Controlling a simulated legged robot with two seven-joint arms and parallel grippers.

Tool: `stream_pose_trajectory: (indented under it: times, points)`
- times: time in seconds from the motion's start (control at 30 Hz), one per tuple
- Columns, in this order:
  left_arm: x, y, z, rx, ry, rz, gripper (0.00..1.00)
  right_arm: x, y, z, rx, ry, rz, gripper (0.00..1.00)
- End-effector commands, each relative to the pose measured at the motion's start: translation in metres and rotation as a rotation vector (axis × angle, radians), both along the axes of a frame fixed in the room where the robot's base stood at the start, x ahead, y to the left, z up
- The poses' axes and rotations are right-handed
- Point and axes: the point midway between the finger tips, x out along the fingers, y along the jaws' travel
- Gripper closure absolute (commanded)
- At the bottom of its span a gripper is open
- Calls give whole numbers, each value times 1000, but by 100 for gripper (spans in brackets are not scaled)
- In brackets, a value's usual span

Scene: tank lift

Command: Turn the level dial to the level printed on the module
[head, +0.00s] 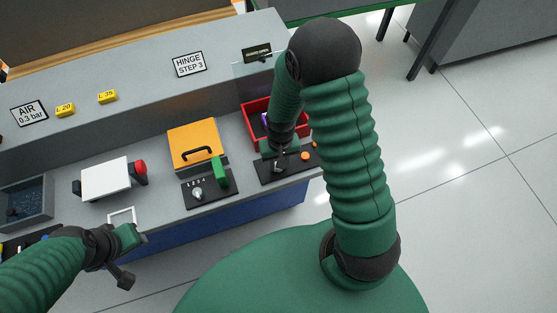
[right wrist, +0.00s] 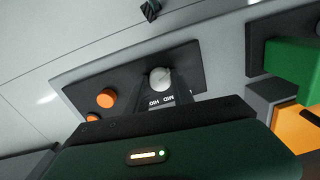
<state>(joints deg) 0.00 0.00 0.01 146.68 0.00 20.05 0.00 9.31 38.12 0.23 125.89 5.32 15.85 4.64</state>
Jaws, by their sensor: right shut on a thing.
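The level dial (right wrist: 160,77) is a round silver knob on a dark panel (right wrist: 100,78), with upside-down white lettering beside it, partly hidden; MID and part of another word show. In the right wrist view my right gripper (right wrist: 160,90) has its fingers on both sides of the dial and is shut on it. In the head view the right gripper (head: 279,160) is over the dark panel at the right end of the bench and hides the dial. My left gripper (head: 128,255) is at the front bench edge, apart from the panel; its jaw opening is unclear. No printed level is readable on a module.
A red bin (head: 247,110) with a purple item stands behind the panel. Orange buttons (right wrist: 107,98) sit beside the dial. To the left are a numbered knob (head: 197,194), a green lever (head: 219,170), an orange box (head: 192,137) and a white block (head: 105,178). Signs line the shelf.

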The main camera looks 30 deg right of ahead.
Motion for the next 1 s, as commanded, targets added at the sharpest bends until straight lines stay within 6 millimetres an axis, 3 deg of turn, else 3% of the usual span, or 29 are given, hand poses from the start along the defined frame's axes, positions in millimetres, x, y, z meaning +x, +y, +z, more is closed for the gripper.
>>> stream_pose_trajectory:
  times: [0.4, 0.93, 0.97, 1.0]
  points:
    - [0, 0, 11, 0, 0, 0, 64, 4, -2, 2, -2, -11, -196, 100]
    - [0, 0, 11, 0, 0, 0, 64, 4, -2, 2, -3, -13, -220, 100]
    - [0, 0, 11, 0, 0, 0, 64, 4, -2, 2, -3, -13, -220, 69]
    - [0, 0, 11, 0, 0, 0, 64, 4, -1, 1, -2, -12, -220, 64]
